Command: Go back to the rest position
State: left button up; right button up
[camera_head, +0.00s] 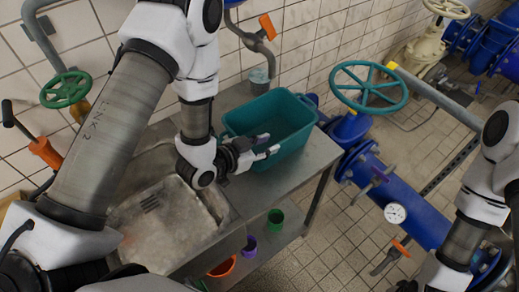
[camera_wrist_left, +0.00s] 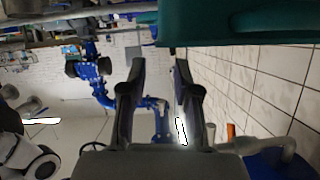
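My left gripper (camera_head: 275,144) is at the near left side of the teal bin, in front of its wall. Its two fingers are apart with nothing between them. In the left wrist view both fingers of my left gripper (camera_wrist_left: 158,70) show spread and empty, with the teal bin (camera_wrist_left: 240,20) close by at the top. My left arm reaches across the sink from the left. My right arm hangs at the right edge of the head view; its gripper fingers are cut off at the bottom edge.
The teal bin (camera_head: 284,118) stands on the steel counter (camera_head: 318,150), beside a sink (camera_head: 165,228). A grey cup (camera_head: 259,80) stands behind. Blue pipes (camera_head: 395,190) with a teal handwheel (camera_head: 368,87) are right of the counter. Green (camera_head: 275,220) and purple (camera_head: 250,246) containers sit below.

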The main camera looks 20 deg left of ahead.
pick_arm(q)
jog(key=v, duration=0.3)
dwell(0.4)
